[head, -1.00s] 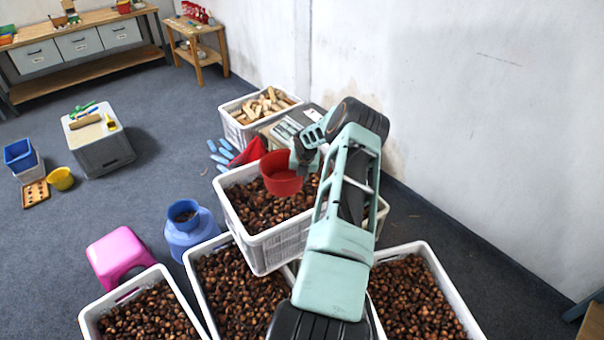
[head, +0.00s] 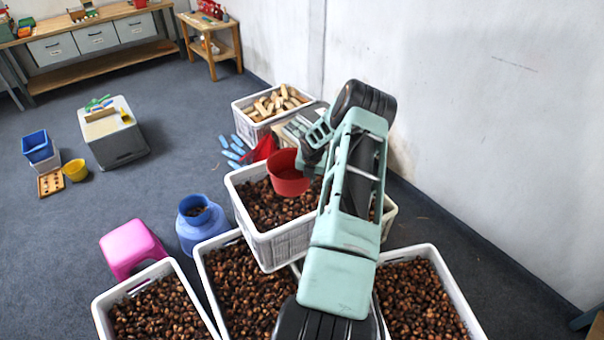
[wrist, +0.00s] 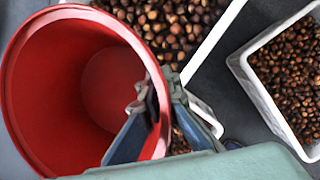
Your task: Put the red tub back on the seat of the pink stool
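The red tub (head: 288,182) hangs from my gripper (head: 307,165) above the far end of a white crate of chestnuts. In the wrist view the tub (wrist: 35,95) is empty inside, and my gripper (wrist: 160,98) is shut on its rim wall, one finger inside and one outside. The pink stool (head: 130,243) stands on the floor at the left, left of the blue jug and behind the front-left crate. Its seat is bare, and its lower front is partly hidden by that crate.
White crates full of chestnuts (head: 245,268) stand in front. A blue jug (head: 202,238) stands between the stool and the crate under the tub. A crate of wooden pieces (head: 238,112) is behind. Open floor lies left; a white wall stands right.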

